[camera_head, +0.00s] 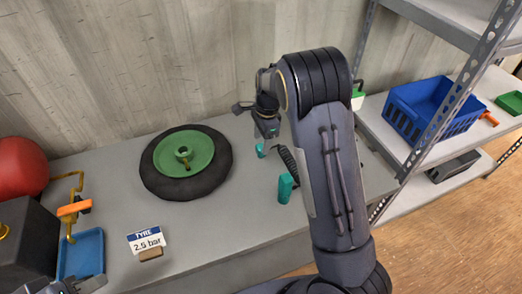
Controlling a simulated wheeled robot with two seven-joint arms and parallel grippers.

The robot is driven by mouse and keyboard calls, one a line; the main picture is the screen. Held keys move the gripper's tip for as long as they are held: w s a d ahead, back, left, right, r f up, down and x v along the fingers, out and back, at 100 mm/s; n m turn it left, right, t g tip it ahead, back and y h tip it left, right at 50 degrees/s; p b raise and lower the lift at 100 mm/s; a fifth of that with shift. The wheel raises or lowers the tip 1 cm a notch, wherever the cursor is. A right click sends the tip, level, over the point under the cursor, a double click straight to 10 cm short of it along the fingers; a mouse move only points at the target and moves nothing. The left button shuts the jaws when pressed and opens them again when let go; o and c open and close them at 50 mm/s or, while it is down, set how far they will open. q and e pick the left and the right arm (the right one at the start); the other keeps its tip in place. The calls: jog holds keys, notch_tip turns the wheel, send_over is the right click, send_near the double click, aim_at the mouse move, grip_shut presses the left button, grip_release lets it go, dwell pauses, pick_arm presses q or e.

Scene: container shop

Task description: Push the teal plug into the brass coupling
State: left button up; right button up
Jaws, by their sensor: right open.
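An upright teal cylinder (285,188) stands on the grey bench beside a black coiled hose (289,160). A smaller teal piece (262,151) shows just below my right gripper (266,132); I cannot tell which teal part is the plug. My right gripper is open and points down over the bench; its contact with the teal piece is unclear. A brass fitting (4,231), possibly the coupling, shows on a dark box at the left edge. Part of my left gripper (72,288) shows at the bottom left; its fingers are cut off.
A black tyre with a green hub (182,157) lies on the bench. A sign reading 2.5 bar (147,241), a blue tray (92,247), a brass pipe with an orange valve (74,209) and a red tank (20,168) are left. A shelf with a blue crate (425,108) stands right.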

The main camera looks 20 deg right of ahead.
aim_at(261, 146)
jog(key=shift+a+f, duration=0.2)
jog(key=shift+f, duration=1.75)
jog(key=shift+c, duration=0.5)
jog(key=c, duration=0.9)
jog(key=shift+r, duration=0.1)
